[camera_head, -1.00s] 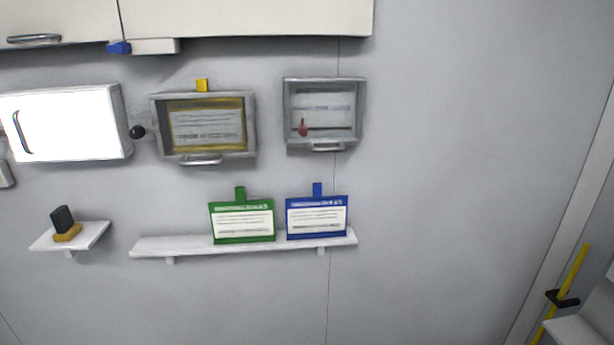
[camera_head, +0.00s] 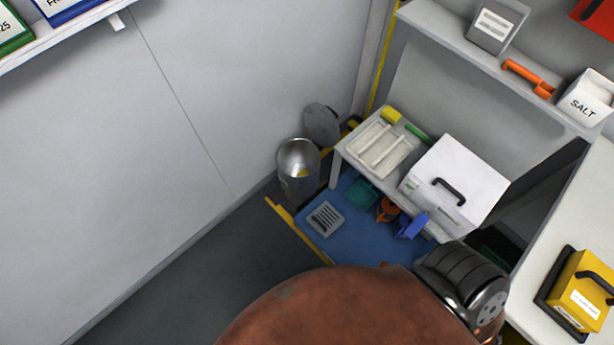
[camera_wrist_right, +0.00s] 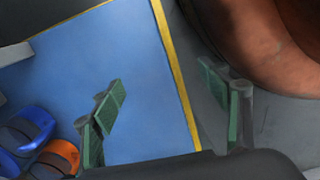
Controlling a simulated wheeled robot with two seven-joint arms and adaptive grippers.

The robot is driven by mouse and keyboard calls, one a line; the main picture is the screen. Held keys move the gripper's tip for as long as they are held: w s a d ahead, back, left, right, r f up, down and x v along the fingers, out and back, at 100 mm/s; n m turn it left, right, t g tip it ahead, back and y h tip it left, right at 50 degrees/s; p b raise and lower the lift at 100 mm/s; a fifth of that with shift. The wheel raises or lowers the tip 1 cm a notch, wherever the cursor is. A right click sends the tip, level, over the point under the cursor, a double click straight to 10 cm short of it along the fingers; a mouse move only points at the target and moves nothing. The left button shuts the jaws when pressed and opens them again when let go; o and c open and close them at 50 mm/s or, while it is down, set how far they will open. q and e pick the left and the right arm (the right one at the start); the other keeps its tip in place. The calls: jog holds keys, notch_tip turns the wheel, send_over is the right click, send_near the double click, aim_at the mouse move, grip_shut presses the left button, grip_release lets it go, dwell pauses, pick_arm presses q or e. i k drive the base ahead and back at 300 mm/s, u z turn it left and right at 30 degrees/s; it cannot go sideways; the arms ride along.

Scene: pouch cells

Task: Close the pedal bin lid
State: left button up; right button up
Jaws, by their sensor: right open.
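The pedal bin (camera_head: 298,172) is a metal cylinder standing on the floor in the corner, in the middle of the head view. Its round dark grey lid (camera_head: 321,124) stands raised behind the bin's open mouth, toward the wall. My right gripper (camera_wrist_right: 175,105) shows in the right wrist view with its two green-padded fingers wide apart and nothing between them. It is over the floor at the edge of the blue mat, and the bin is not in that view. My left gripper is not in view.
A white side table (camera_head: 340,146) with a tray and a white box stands right of the bin. A blue mat (camera_head: 345,235) with a yellow edge lies before it, holding a grey grate (camera_head: 325,219) and coloured items. Grey floor (camera_head: 215,270) at left is clear.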

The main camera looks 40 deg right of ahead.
aim_at(320, 122)
jog(key=z, duration=0.55)
jog(key=k, duration=0.9)
jog(key=u, duration=0.5)
jog(key=i, duration=1.8)
jog(key=z, duration=0.65)
